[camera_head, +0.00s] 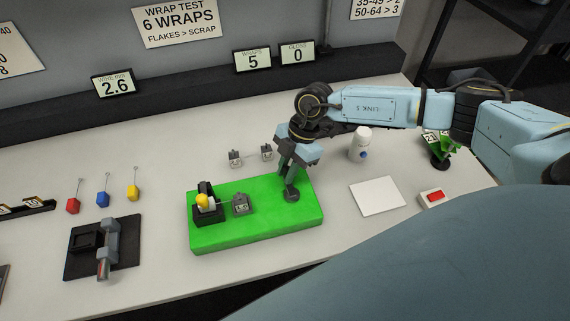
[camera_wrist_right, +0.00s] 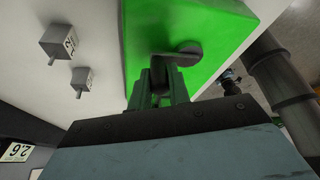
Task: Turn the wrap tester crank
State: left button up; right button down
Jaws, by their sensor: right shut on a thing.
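The wrap tester has a bright green base (camera_head: 258,233) on the white table. A black holder with a yellow part (camera_head: 203,202) and a small grey block (camera_head: 241,204) stand on its left half. The dark crank (camera_head: 292,194) is at the right end of the base. My right gripper (camera_head: 289,177) points down at the crank. In the right wrist view, the gripper (camera_wrist_right: 160,92) is shut on the crank handle, and the round crank hub (camera_wrist_right: 188,52) shows beside the fingers. The fingers hide part of the handle. My left gripper is not in view.
Two small grey blocks (camera_head: 236,158) stand behind the base. A white bottle (camera_head: 360,145), white pad (camera_head: 378,196) and red button (camera_head: 434,197) are to the right. A black fixture (camera_head: 102,248) and red, blue and yellow tags are left. The display reads 5 wraps (camera_head: 252,60).

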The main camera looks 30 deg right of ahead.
jog(key=shift+d, duration=0.1)
dwell(0.4)
jog(key=c, duration=1.3)
grip_release()
jog(key=b+v, duration=0.1)
jog(key=v, duration=1.2)
jog(key=shift+r, duration=0.25)
